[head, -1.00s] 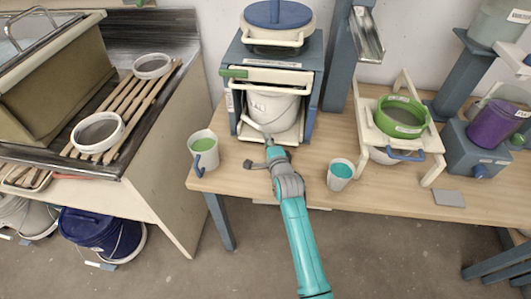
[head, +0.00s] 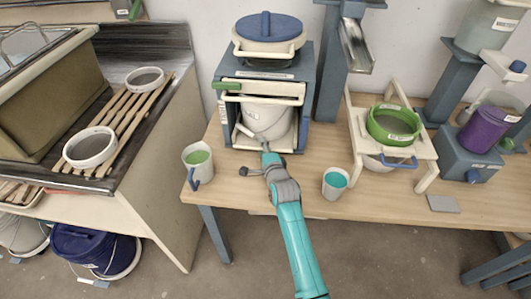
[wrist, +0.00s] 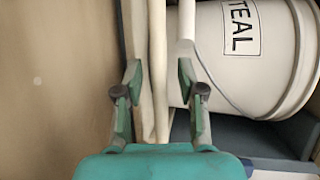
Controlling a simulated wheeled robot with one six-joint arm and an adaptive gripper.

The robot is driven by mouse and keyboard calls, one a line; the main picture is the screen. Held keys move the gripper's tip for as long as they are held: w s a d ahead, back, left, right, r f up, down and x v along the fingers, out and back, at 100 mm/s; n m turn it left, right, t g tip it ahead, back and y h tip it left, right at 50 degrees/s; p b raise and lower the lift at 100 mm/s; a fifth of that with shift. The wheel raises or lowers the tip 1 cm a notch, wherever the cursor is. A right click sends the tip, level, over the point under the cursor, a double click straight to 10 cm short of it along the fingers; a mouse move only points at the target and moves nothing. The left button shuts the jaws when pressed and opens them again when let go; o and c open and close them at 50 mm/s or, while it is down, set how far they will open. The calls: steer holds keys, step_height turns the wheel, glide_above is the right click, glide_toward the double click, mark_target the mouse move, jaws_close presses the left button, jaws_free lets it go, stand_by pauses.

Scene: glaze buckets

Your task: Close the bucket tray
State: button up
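A white bucket (head: 262,118) sits in the bay of a blue-grey cabinet (head: 303,75). It also shows in the wrist view (wrist: 248,80), sideways, with a TEAL label. The bucket tray (head: 238,140) is under it, with a cream front bar at the bay's lower front edge. My gripper (head: 265,154) is at that front bar, in front of the bucket. In the wrist view my gripper (wrist: 160,92) is open, with cream bars (wrist: 158,50) running between its fingers. I cannot tell whether the fingers touch them. My arm hides part of the tray front.
A green-filled mug (head: 198,177) stands left of my gripper and a teal-filled cup (head: 335,188) stands right, both close on the wooden table (head: 300,198). A blue-lidded pot (head: 269,32) tops the cabinet. A cream stand with a green sieve (head: 394,124) is farther right.

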steer(key=v, duration=1.1)
steer(key=shift+s+d+r, duration=0.1)
steer(key=shift+s+r, duration=0.1)
steer(key=shift+s, duration=0.15)
steer(key=shift+s, duration=0.1)
